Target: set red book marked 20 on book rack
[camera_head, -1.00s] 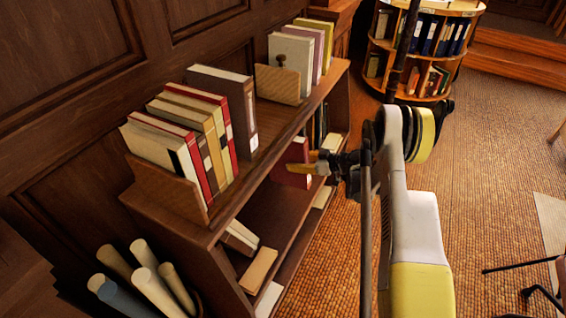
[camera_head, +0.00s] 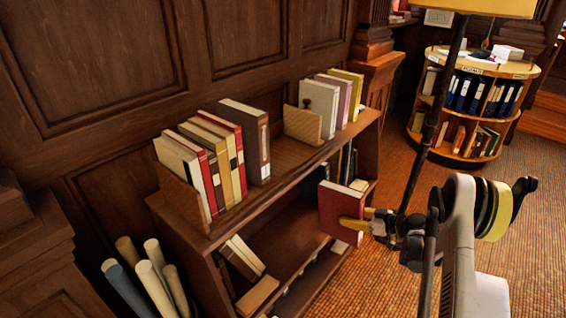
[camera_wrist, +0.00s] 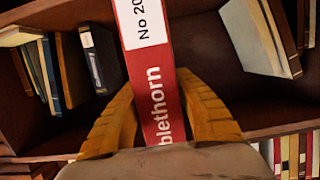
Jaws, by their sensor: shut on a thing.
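The red book (camera_head: 340,212) is held upright at the front of the rack's lower opening. In the wrist view its red spine (camera_wrist: 152,80) shows a white label reading No 20 and part of a title. My gripper (camera_head: 362,222) is shut on the spine, one yellow finger on each side. The wooden book rack (camera_head: 285,192) stands along the panelled wall. Its top shelf carries a row of books at the left, then a wooden bookend (camera_head: 303,125) and more books at the right. Whether the red book touches the rack cannot be told.
There is a bare stretch of top shelf (camera_head: 283,158) between the brown book and the bookend. Leaning books lie in the lower compartment. Rolled papers (camera_head: 150,285) stand at the rack's left end. A round bookcase (camera_head: 472,105) stands at the back right.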

